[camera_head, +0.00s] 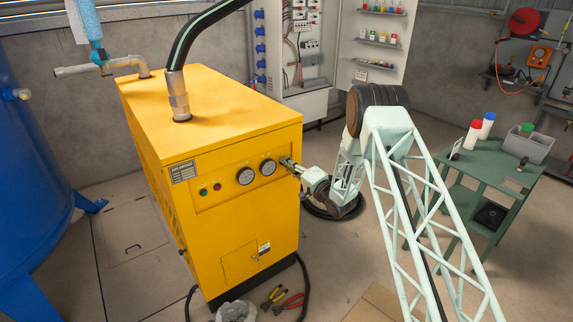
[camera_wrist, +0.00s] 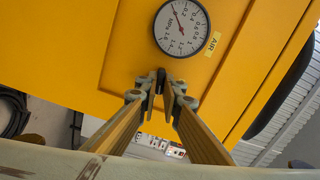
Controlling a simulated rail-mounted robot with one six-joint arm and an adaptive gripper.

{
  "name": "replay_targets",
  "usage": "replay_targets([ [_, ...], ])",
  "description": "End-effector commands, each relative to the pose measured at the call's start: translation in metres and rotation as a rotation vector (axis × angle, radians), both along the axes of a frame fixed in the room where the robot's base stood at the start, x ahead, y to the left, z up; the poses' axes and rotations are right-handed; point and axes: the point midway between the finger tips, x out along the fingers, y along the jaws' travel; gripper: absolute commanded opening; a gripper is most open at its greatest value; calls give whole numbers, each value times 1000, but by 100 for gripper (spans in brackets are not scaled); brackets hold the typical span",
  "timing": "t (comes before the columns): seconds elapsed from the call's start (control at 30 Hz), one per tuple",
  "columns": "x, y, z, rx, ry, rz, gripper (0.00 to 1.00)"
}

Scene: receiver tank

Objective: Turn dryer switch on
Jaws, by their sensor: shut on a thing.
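The yellow dryer (camera_head: 228,225) stands on the floor in the middle of the head view, with gauges and small buttons on its front panel. My gripper (camera_head: 288,163) is at the right end of that panel, beside the right gauge (camera_head: 268,167). In the wrist view the two fingertips of my gripper (camera_wrist: 163,84) are closed around a small black switch (camera_wrist: 161,74) on the yellow panel, just below a round gauge (camera_wrist: 182,28) and its AIR label. The fingers hide most of the switch, so I cannot tell its setting.
A green table (camera_head: 487,178) with bottles and a grey bin stands at the right. A blue tank (camera_head: 30,170) is at the left. Pliers (camera_head: 288,303) and a black cable lie on the floor before the dryer. An open electrical cabinet (camera_head: 303,97) stands behind.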

Motion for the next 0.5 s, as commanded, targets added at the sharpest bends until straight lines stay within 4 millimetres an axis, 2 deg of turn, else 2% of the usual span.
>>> replay_targets([
  [0.5,0,0,0,170,149,0,0],
])
